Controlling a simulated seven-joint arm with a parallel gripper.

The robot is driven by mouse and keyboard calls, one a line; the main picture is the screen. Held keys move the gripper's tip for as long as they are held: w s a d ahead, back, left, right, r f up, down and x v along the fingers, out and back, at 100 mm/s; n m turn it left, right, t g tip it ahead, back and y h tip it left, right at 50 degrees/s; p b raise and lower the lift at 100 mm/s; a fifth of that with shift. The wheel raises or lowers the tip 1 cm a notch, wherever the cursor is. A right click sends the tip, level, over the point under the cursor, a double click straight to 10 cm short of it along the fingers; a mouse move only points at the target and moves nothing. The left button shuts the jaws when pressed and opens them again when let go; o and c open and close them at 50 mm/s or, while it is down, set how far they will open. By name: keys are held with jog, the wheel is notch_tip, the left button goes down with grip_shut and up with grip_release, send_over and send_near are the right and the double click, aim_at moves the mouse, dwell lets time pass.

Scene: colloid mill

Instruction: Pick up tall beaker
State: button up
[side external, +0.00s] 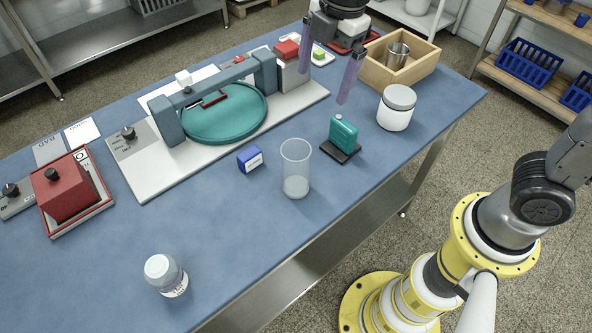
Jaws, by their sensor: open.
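The tall beaker (295,170) is a clear, upright cylinder near the front edge of the blue table (240,240). It looks whitish toward its base. My gripper (326,72) is at the top of the picture, with two purple fingers spread apart. It is open with nothing between the fingers. It is above the back right part of the table, well apart from the beaker. The upper part of the gripper is cut off by the frame's top edge.
A small blue box (250,160) stands left of the beaker, and a teal block on a dark base (342,137) stands right. A white jar (396,108) and wooden box (402,60) are farther right. The teal-disc machine (224,112) is behind. A white bottle (166,275) stands front left.

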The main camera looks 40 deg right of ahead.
jog(key=n+g, duration=0.1)
jog(key=n, duration=0.1)
send_near(296, 166)
jog(key=w+d, duration=0.1)
jog(key=w, duration=0.1)
jog(key=shift+h, duration=0.3)
jog(key=f, duration=0.8)
jog(key=shift+w+d+f, duration=0.15)
jog(key=shift+d, duration=0.1)
jog(key=shift+w+f, duration=0.1)
jog(key=shift+f, duration=2.8)
jog(key=shift+c, duration=0.2)
jog(key=c, duration=1.3)
jog(key=shift+r, duration=0.15)
jog(key=shift+c, duration=0.2)
